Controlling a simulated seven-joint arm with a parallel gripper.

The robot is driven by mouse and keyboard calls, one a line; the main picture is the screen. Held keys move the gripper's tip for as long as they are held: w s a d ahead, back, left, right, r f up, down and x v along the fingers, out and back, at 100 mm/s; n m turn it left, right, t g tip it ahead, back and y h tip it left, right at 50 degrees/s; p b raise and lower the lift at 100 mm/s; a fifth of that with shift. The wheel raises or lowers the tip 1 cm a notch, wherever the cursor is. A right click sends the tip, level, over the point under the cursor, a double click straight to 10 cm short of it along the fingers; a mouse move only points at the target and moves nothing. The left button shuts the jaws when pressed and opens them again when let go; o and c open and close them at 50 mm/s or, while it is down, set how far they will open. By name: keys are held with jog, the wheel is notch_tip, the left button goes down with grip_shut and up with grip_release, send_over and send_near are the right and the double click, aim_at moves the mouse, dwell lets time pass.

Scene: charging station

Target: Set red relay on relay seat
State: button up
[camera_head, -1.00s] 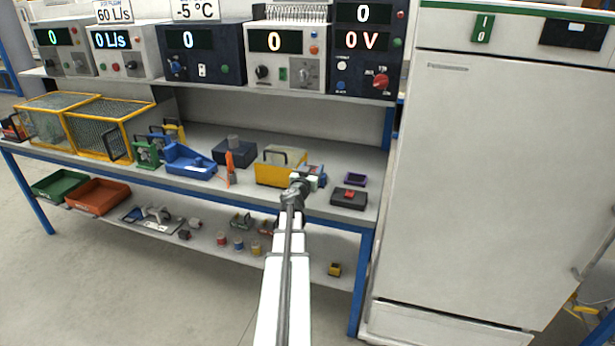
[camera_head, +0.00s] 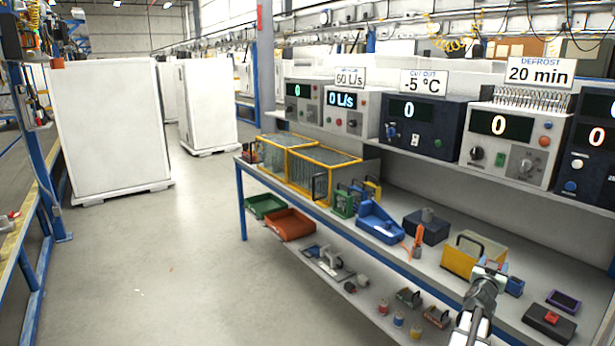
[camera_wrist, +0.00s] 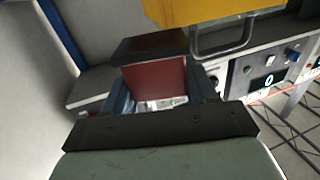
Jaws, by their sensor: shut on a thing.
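My gripper (camera_head: 492,268) is over the right part of the bench, just in front of the yellow bin. In the wrist view my gripper (camera_wrist: 160,92) is shut on a flat-faced red block (camera_wrist: 155,82), which looks like the red relay. Blue parts flank the block on both sides. A small blue piece (camera_head: 515,287) shows beside my gripper in the head view; I cannot tell if it is a separate thing. The relay seat cannot be told for sure; a dark box with a red top piece (camera_head: 549,319) lies to the right, near the bench's front edge.
The yellow bin (camera_head: 473,257) with a dark handle stands close behind my gripper. A purple-rimmed tray (camera_head: 564,301) lies at the right. A dark blue box (camera_head: 427,229) and a blue bin (camera_head: 379,224) stand to the left. Instruments line the shelf above.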

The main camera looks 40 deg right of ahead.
jog(key=shift+w+a+t, duration=0.25)
jog(key=shift+a+t, duration=0.05)
jog(key=shift+a, duration=0.05)
jog(key=w+a+r+n+t+y, duration=0.3)
jog(key=w+a, duration=1)
jog(key=w+a+r+n+t+y, duration=0.2)
jog(key=w+a+r+n+t, duration=0.15)
jog(key=w+a, duration=0.95)
jog(key=w+a+r+n+t+y, duration=0.2)
jog(key=w+a+t+y, duration=0.15)
jog(key=w+a, duration=0.95)
jog(key=w+a+r+n+t+y, duration=0.1)
jog(key=w+a+n+y, duration=0.1)
jog(key=a, duration=1.1)
jog(key=w+a+r+n+t+y, duration=0.1)
jog(key=w+a+y, duration=0.3)
jog(key=a, duration=0.9)
jog(key=w+a+r+n+y, duration=0.2)
jog(key=w+a, duration=0.3)
jog(key=a, duration=0.8)
jog(key=shift+w+a+r+n+t+y, duration=0.15)
jog(key=shift+w+r+n+t+y, duration=0.25)
jog(key=shift+n, duration=0.35)
